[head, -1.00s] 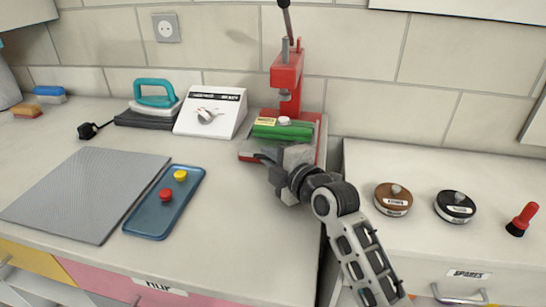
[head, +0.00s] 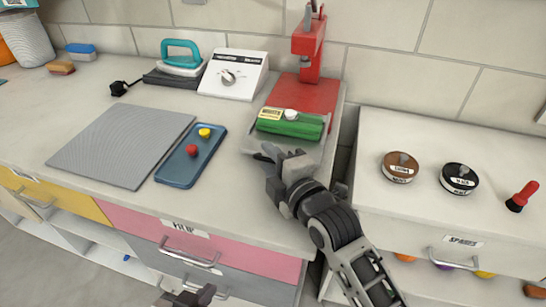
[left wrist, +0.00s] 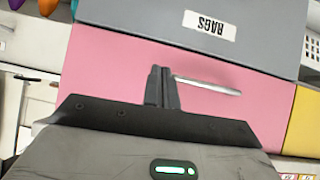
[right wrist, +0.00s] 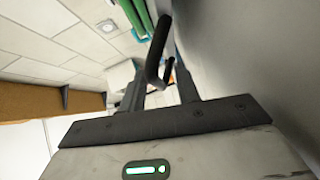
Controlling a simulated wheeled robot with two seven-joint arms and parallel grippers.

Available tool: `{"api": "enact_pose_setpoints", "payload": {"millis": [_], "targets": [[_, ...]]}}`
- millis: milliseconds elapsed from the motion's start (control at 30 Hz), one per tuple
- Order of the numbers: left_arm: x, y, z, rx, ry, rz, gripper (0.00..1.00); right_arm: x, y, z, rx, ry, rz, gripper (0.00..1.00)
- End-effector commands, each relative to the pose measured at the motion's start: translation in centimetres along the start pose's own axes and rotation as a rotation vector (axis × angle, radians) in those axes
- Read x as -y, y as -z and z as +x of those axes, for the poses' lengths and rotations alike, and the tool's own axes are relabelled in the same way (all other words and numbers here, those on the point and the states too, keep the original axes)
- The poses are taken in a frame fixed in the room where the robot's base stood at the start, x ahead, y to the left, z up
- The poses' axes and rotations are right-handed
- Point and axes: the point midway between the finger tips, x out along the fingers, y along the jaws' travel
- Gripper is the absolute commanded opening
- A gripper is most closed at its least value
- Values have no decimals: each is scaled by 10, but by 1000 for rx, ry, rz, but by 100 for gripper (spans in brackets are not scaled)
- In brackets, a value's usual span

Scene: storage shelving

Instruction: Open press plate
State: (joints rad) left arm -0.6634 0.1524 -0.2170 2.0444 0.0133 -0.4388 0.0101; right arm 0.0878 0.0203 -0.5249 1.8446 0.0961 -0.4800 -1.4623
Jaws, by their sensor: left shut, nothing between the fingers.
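The red press (head: 308,90) stands at the back right of the counter. A green block (head: 290,124) with a yellow label and a white knob sits at its front, above a grey plate edge (head: 308,150). My right gripper (head: 268,158) is low in front of the press. In the right wrist view its fingers (right wrist: 162,88) are apart, with a dark bent handle (right wrist: 157,50) between or just beyond them; I cannot tell whether they touch. My left gripper (head: 188,296) is shut and empty, low in front of the drawers; its fingers show in the left wrist view (left wrist: 162,88).
A blue tray (head: 180,172) with red and yellow knobs and a grey ribbed mat (head: 110,150) lie left of the press. A white control box (head: 233,73) and an iron (head: 180,62) stand behind. Two round tins and a red-handled brush occupy the right cabinet.

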Motion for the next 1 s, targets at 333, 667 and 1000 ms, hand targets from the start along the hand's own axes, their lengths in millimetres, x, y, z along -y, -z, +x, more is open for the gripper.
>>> {"api": "enact_pose_setpoints", "payload": {"millis": [333,667,1000], "targets": [[-1,0,-2,1,-1,-4,0,0,0,-6,0,-1,-1,32],[-2,2,1,-7,-1,-9,0,2,0,-74,-1,1,-2,32],[-2,5,3,-21,-2,-8,0,2,0,-144,0,2,0,32]]}}
